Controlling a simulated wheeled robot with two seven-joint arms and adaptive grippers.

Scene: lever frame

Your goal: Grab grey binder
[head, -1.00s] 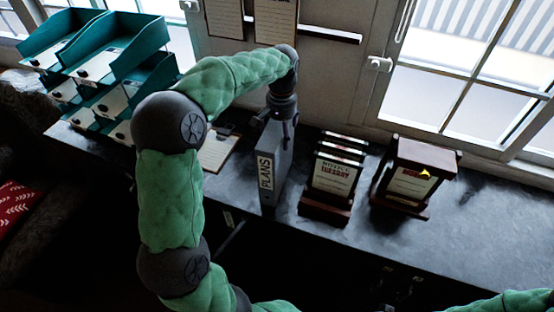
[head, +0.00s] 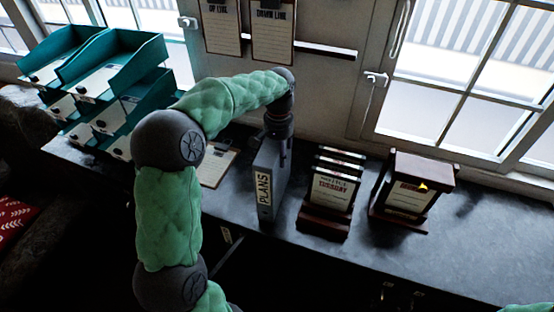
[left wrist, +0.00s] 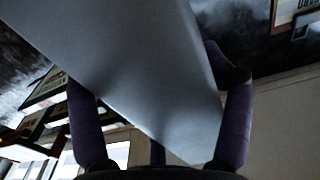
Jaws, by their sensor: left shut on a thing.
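The grey binder (head: 270,180) stands upright on the dark counter, its spine label "PLANS" facing me in the head view. My left gripper (head: 279,140) reaches it from above and is shut on its top part. In the left wrist view the binder (left wrist: 130,60) fills the middle, with my left gripper's dark fingers (left wrist: 160,115) on both sides of it. Whether the binder's bottom touches the counter is hard to tell. My right gripper is not in view; only a bit of green arm shows at the lower right corner of the head view.
A wooden stand with cards (head: 332,190) is just right of the binder, and a dark wooden box frame (head: 415,190) is farther right. A clipboard (head: 217,165) lies to the left, near teal trays (head: 105,75). The counter (head: 490,235) is clear at far right.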

